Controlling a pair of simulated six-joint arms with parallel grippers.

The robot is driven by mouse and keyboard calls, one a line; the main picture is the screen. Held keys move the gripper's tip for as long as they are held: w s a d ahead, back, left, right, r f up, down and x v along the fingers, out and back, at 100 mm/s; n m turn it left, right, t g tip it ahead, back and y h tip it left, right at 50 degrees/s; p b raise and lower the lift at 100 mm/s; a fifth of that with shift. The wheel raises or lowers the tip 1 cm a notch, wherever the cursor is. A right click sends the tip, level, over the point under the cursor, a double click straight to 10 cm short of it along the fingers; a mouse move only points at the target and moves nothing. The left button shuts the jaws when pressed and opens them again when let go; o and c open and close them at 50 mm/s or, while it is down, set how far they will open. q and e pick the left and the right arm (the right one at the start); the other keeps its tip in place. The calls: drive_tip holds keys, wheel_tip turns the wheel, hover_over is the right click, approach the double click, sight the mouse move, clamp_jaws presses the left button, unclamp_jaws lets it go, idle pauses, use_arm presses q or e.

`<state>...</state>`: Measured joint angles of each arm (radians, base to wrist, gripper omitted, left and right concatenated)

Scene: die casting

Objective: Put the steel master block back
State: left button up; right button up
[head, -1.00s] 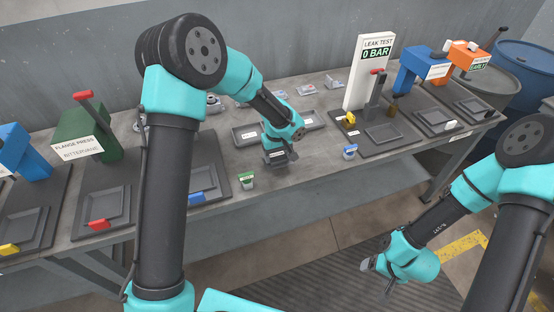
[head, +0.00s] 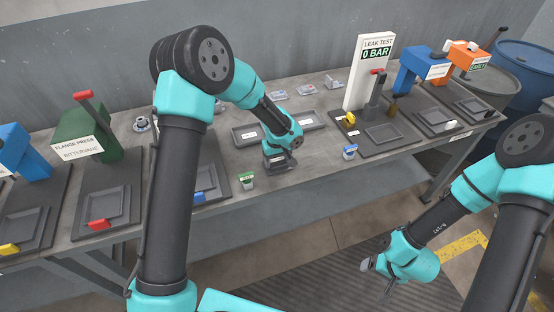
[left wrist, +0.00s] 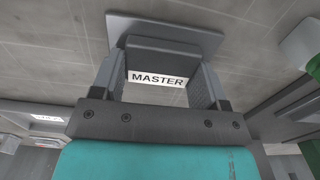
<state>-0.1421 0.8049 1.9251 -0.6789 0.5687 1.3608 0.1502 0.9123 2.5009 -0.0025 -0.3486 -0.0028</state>
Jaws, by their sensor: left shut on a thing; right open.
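The steel master block (left wrist: 163,57) is a dark grey block with a white "MASTER" label. It sits between the two fingers of my left gripper (left wrist: 165,88), which is shut on it. A flat grey plate (left wrist: 208,40) shows just beyond the block; I cannot tell whether they touch. In the head view my left gripper (head: 280,163) is low over the front part of the bench, right of the small green-topped cup; the block is mostly hidden there by the wrist. My right gripper (head: 378,268) is open and empty, in front of the bench over the floor.
The bench (head: 330,180) carries a grey tray (head: 308,120) behind my left gripper. The small green-topped cup (head: 247,180) is to its left and a blue-topped cup (head: 349,152) to its right. The white leak test stand (head: 368,75) rises at back right; a green flange press (head: 88,135) stands left.

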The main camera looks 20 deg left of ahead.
sight(277, 161)
use_arm(q)
drive_tip(key=o, duration=1.4)
drive_tip(key=shift+c, duration=0.2)
wheel_tip(277, 161, up, 12)
